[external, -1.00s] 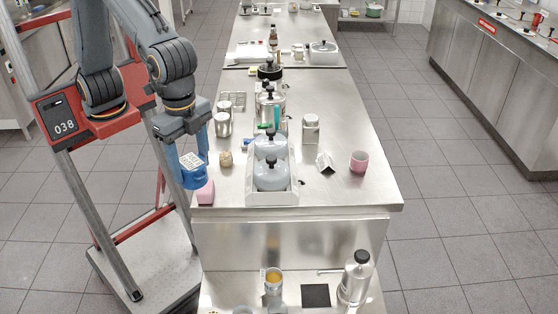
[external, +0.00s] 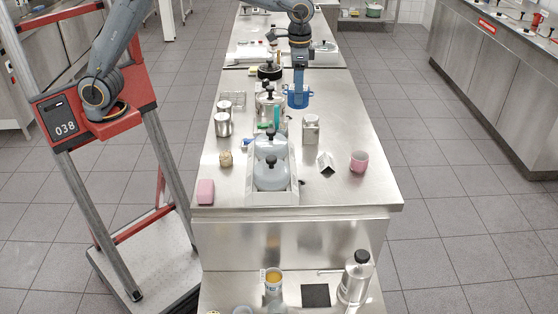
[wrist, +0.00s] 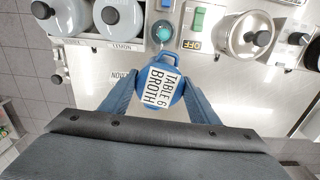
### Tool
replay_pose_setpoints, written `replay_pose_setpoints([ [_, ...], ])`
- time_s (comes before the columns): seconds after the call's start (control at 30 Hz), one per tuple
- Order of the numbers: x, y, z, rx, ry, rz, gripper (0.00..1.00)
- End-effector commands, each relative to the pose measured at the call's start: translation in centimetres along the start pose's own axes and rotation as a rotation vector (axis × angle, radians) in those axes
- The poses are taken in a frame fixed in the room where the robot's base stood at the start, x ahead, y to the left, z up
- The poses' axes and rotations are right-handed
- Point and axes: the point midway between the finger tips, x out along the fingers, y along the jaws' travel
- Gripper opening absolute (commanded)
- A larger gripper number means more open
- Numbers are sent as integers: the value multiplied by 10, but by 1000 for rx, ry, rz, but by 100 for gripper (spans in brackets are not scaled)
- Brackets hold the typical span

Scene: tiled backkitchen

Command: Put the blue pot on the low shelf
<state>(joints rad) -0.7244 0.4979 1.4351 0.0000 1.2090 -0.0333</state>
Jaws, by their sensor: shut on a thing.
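The blue pot (external: 298,99) has a white label, reading "TABLE 6 BROTH" in the wrist view (wrist: 163,88). My gripper (external: 299,86) points down and is shut on it; in the wrist view the two blue-grey fingers sit on either side of the pot. The pot is over the back half of the long steel counter, right of the large lidded pots. I cannot tell how high above the counter it hangs. A lower steel surface (external: 226,287) at the counter's near end looks like the low shelf.

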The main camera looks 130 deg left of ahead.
Motion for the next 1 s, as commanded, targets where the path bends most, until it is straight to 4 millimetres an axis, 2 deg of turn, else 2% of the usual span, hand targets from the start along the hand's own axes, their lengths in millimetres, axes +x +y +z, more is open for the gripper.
replay_pose_setpoints([
  [0.03, 1, -26, -5, -37, 1, 0, 19],
  [0.1, 1, -55, -10, -75, 1, 0, 19],
  [0.2, 2, -86, -13, -117, 0, 0, 19],
  [0.3, 2, -111, -15, -150, 1, 0, 19],
  [0.47, 3, -140, -15, -188, 0, 0, 19],
  [0.7, 40, -138, -15, -184, -2, 0, 19],
  [0.87, 58, -138, -14, -184, -3, 0, 19],
  [1.0, 83, -138, -14, -184, -5, 1, 19],
])
